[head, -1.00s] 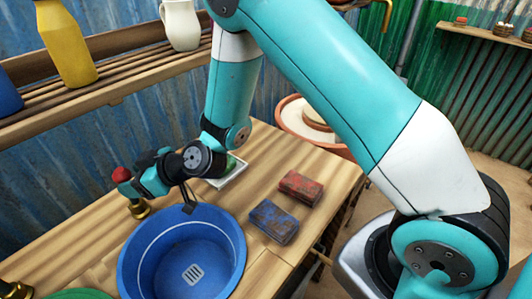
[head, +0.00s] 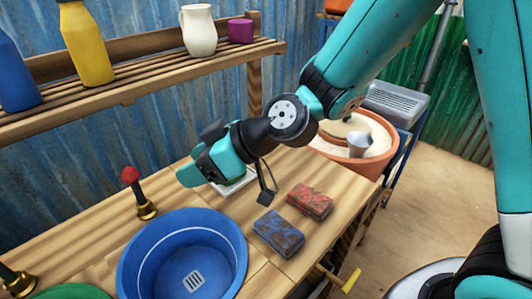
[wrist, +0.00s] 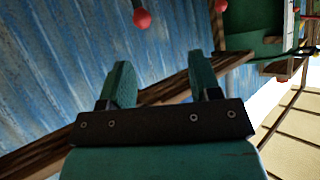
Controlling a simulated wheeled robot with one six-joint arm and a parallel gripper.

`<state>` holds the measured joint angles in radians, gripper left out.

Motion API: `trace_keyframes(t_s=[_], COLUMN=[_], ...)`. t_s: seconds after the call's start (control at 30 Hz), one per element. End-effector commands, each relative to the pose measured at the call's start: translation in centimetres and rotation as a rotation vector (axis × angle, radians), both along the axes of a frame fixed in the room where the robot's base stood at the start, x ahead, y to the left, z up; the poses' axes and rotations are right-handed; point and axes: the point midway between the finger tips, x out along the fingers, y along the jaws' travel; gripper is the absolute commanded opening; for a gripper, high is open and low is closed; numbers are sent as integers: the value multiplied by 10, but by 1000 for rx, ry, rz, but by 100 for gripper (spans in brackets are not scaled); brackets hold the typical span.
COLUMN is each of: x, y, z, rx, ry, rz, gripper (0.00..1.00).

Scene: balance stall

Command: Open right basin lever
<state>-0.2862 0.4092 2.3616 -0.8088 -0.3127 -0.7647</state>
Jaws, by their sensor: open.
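The right basin lever (head: 139,192) has a red ball knob, a dark stem and a brass base. It stands behind the blue basin (head: 128,266) and leans a little left in the head view. My gripper (head: 184,178) is to the right of the knob, apart from it, above the table behind the basin. In the wrist view my open gripper (wrist: 162,68) has nothing between its fingers. A red knob (wrist: 141,18) shows beyond the fingertips there, and a second red knob (wrist: 220,5) sits at the top edge.
A green basin (head: 75,291) and another brass-based lever (head: 18,284) are cut off at lower left. A blue sponge (head: 278,234) and a red one (head: 310,200) lie right of the blue basin. A shelf (head: 130,90) with bottles and a pitcher runs behind.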

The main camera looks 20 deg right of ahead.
Motion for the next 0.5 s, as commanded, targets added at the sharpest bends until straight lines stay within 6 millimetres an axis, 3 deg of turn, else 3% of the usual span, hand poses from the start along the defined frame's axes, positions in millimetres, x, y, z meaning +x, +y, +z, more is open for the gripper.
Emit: trace_keyframes(t_s=[0.1,0.5], x=[-18,-76], y=[-8,-52], z=[19,59], rx=[-45,-230], ry=[66,303], rz=[16,-22], gripper=[57,57])
